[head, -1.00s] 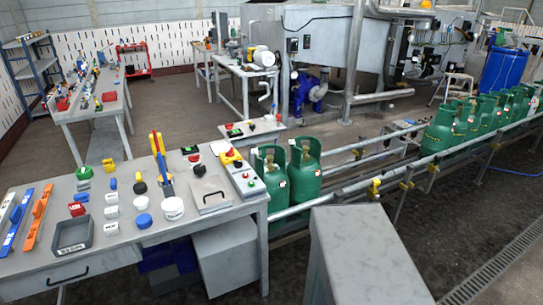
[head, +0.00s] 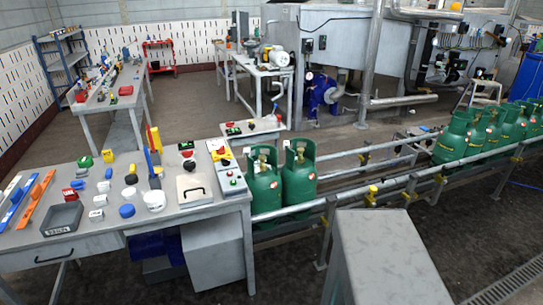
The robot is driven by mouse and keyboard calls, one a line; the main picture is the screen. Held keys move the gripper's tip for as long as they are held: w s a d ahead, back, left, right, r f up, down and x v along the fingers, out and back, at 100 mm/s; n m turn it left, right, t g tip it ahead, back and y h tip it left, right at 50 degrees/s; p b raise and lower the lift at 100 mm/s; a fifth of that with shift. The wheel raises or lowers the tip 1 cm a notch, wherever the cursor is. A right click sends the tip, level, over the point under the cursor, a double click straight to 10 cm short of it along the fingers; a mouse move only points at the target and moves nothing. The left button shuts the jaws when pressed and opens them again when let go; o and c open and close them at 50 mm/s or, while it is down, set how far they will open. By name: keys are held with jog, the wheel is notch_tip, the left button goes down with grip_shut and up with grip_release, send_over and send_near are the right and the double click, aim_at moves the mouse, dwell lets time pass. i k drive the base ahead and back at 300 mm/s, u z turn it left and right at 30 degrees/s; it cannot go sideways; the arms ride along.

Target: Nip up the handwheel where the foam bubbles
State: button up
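Two green gas cylinders stand side by side on the conveyor beside the bench's right end: a left one (head: 265,192) and a right one (head: 299,180). Each has a collar around its top, with a small brass-coloured valve inside. More green cylinders (head: 451,146) stand in a row further right on the conveyor. The handwheels are too small to make out clearly. I cannot tell foam on any valve from here. My gripper is not in view.
The grey bench (head: 98,235) at left carries small tools, tubs, a tray (head: 62,219) and a button box (head: 231,181). The conveyor rails (head: 410,178) run to the right. Open floor (head: 200,115) lies behind the bench. A blue drum (head: 531,82) stands at far right.

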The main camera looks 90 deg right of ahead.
aim_at(266, 187)
jog(key=k, duration=1.75)
jog(key=z, duration=1)
jog(key=i, duration=1)
jog(key=z, duration=0.05)
